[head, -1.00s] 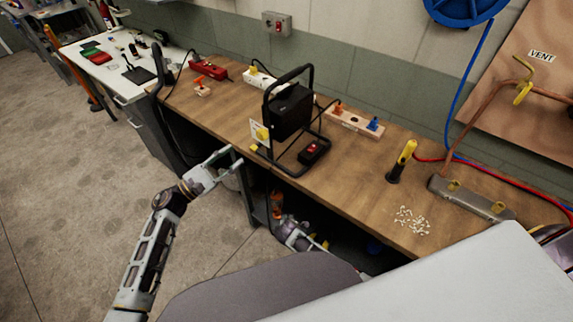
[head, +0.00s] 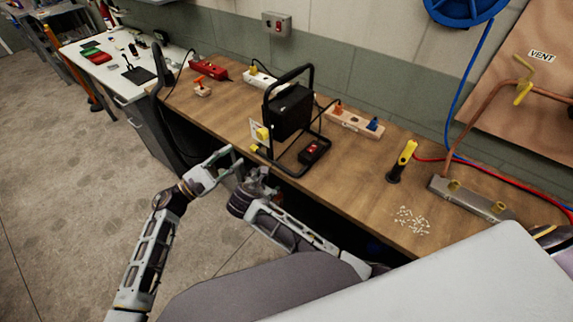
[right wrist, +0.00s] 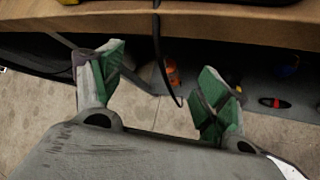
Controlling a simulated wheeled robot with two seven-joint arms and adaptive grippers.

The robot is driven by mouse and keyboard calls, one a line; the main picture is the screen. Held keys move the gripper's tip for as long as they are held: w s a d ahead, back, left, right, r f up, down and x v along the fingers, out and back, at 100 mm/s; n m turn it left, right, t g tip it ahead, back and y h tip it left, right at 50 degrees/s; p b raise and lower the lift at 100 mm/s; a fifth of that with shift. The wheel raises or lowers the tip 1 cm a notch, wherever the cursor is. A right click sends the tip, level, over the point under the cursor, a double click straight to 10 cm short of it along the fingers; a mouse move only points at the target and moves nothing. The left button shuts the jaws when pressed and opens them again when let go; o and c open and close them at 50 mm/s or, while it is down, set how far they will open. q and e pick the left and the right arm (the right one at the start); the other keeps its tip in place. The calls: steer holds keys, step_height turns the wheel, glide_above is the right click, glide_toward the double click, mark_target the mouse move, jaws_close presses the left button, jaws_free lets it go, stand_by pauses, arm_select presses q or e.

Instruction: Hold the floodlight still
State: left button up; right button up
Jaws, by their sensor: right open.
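The floodlight (head: 291,111) stands upright on the wooden bench, a black lamp body in a black tubular frame. My left gripper (head: 233,157) is just off the bench's front edge, left of the floodlight's base and apart from it; its fingers look spread with nothing between them. My right gripper (head: 262,180) is below and in front of the floodlight, near the bench edge. In the right wrist view its green-padded fingers (right wrist: 162,88) are wide apart and empty, facing the bench edge (right wrist: 220,20). The floodlight itself does not clearly show there.
A black cable (right wrist: 158,60) hangs over the bench edge. Floor at left is open.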

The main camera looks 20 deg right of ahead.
steer(key=r, duration=0.2)
steer(key=d+r+n+h, duration=0.1)
steer(key=r, duration=0.1)
steer(key=s+r+h, duration=0.1)
steer(key=shift+s+d+r+n, duration=0.1)
steer(key=shift+d+r+n, duration=0.2)
steer(key=shift+r, duration=0.1)
steer(key=g+h, duration=0.1)
steer(key=h, duration=0.4)
glide_toward(306, 156)
steer(key=shift+s+a+r, duration=0.1)
steer(key=shift+a+r, duration=0.3)
steer(key=shift+a, duration=0.05)
steer(key=shift+d, duration=0.1)
steer(key=shift+f+x, duration=0.2)
steer(key=shift+x, duration=6.7)
steer(key=shift+s, duration=0.1)
jaws_close()
